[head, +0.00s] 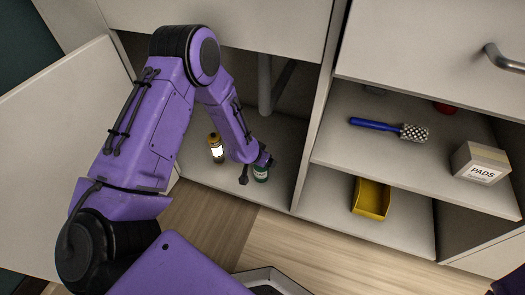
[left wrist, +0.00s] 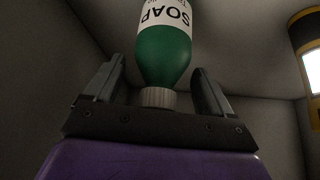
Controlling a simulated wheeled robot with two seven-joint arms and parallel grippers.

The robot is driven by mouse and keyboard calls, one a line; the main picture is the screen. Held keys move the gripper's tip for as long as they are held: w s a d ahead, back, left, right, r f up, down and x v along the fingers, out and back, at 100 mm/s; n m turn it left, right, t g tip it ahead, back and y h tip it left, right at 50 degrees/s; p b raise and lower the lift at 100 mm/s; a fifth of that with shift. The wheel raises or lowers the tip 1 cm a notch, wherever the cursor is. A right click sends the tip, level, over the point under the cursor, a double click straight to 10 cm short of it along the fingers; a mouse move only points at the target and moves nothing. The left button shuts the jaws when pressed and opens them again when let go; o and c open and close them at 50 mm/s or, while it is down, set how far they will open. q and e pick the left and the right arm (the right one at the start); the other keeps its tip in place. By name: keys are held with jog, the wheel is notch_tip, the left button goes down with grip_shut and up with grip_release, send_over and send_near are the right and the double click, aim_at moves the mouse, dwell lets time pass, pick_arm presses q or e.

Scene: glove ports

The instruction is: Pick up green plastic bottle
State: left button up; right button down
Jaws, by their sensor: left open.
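The green plastic bottle (head: 261,174) stands on the cabinet floor in the head view, partly hidden by my left gripper (head: 256,172). In the left wrist view the green bottle (left wrist: 165,50) shows a white SOAP label and a pale ribbed cap. The cap end lies between the two fingers of my left gripper (left wrist: 157,85), close to the palm. The fingers are open, with a visible gap on each side of the bottle. My right gripper does not show; only a dark piece is at the lower right corner of the head view.
A yellow bottle (head: 216,147) with a white label stands left of the green bottle; it also shows in the left wrist view (left wrist: 312,65). A grey pipe (head: 265,85) hangs behind. A divider separates shelves holding a blue brush (head: 375,124), a PADS box (head: 480,163) and a yellow bin (head: 371,199).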

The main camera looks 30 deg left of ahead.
pick_arm(q)
jog(key=shift+w+f, duration=0.25)
jog(key=shift+f, duration=0.05)
jog(key=c, duration=1.4)
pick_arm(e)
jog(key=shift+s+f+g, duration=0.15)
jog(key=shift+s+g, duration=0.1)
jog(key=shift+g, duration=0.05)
pick_arm(q)
jog(key=shift+r, duration=0.15)
